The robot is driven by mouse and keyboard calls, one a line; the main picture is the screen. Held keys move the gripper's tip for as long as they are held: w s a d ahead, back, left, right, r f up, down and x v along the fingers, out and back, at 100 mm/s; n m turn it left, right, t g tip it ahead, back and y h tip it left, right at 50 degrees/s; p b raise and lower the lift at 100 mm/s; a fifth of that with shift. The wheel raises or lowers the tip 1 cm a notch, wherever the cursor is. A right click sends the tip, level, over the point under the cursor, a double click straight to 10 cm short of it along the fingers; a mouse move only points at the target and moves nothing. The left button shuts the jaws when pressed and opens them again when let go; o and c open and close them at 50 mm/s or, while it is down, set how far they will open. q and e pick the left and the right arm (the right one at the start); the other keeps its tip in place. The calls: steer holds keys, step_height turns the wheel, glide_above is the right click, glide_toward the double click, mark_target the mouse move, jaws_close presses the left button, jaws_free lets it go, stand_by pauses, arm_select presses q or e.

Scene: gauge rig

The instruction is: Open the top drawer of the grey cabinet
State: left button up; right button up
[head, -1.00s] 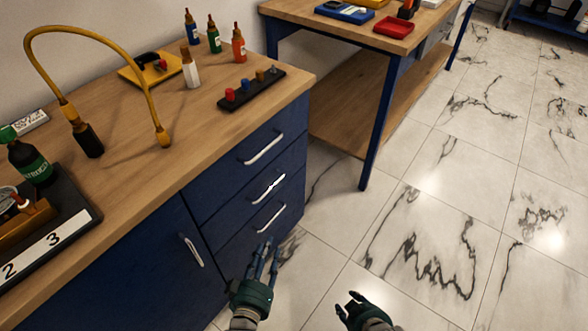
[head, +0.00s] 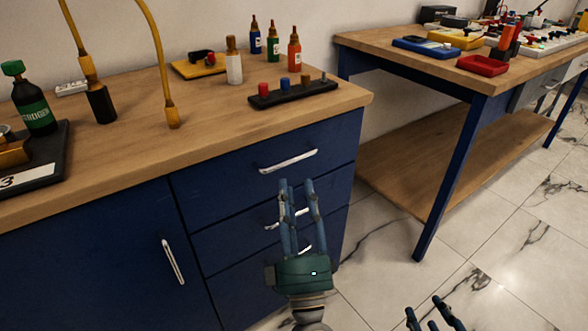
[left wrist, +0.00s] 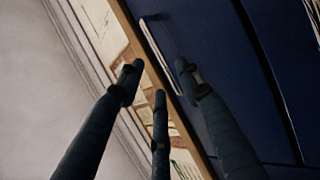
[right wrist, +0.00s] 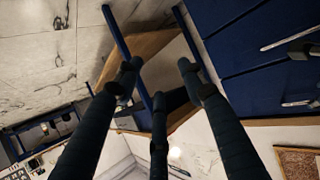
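A grey cabinet front (head: 527,92) with pale handles shows partly under the far bench at the right. Its drawers look shut; table legs and the bench hide part of it. Nearer, a blue cabinet (head: 230,170) has several shut drawers; its top drawer carries a silver bar handle (head: 288,161). My left gripper (head: 297,184) is open and empty, in front of the blue drawers, its fingertips just below that handle in the head view. Contact cannot be told. My right gripper (head: 428,305) is open and empty, low over the floor, far from the grey cabinet.
The wooden worktop (head: 130,140) holds bottles, a bent yellow tube (head: 160,60) and a black peg strip (head: 294,93). The far bench has a blue leg (head: 455,170), a low wooden shelf (head: 430,165) and a red tray (head: 482,65). Marble floor (head: 500,260) is clear at right.

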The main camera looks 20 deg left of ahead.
mark_target(291, 162)
arm_select(q)
steer(key=x, duration=0.6)
steer(key=shift+w+r, duration=0.1)
steer(key=shift+w, duration=0.05)
steer(key=shift+c, duration=0.3)
jaws_close()
